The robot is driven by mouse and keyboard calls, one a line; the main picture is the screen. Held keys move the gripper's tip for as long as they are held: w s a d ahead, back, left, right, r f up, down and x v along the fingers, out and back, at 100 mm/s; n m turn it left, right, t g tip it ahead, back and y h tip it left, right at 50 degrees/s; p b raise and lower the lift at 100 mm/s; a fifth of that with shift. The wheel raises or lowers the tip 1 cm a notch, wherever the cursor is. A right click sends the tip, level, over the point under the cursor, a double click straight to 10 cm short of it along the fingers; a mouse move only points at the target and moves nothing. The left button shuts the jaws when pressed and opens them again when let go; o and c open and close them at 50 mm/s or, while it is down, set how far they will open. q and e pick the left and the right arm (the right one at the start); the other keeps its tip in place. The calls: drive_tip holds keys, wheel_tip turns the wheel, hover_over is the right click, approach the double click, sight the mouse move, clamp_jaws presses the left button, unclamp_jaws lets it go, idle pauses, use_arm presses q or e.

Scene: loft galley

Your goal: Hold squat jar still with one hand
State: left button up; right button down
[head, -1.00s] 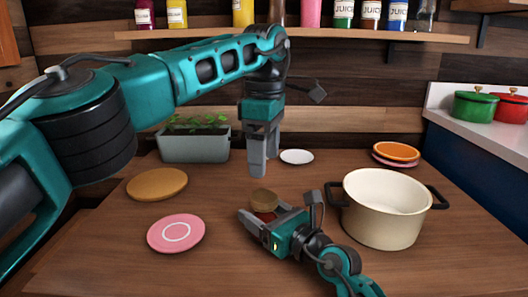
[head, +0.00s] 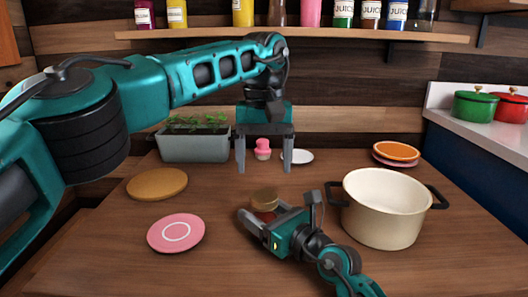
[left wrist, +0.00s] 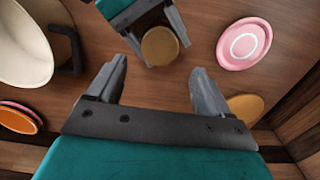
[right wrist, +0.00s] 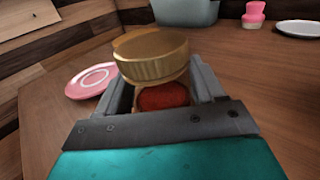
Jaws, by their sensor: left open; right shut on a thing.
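The squat jar (head: 264,204) stands upright on the wooden table, with a gold-brown lid (right wrist: 152,55) on top and red contents (right wrist: 163,96) showing below it. My right gripper (head: 262,217) is shut on the jar's body, one finger on each side; its fingers also show in the right wrist view (right wrist: 160,95). My left gripper (head: 264,168) is open and empty above the table, behind and above the jar. In the left wrist view, the jar's round lid (left wrist: 160,47) lies beyond the open left fingers (left wrist: 155,90).
A cream pot (head: 383,210) stands right of the jar. A pink plate (head: 176,233) and a tan disc (head: 157,184) lie to the left. A planter (head: 194,145), a pink shaker-like item (head: 263,150) and a white saucer (head: 298,157) are behind. Orange and pink plates (head: 396,151) sit back right.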

sight(264, 196)
use_arm(q)
wheel_tip(264, 196, down, 7)
drive_tip(key=shift+r, duration=0.1)
drive_tip(key=shift+c, duration=0.3)
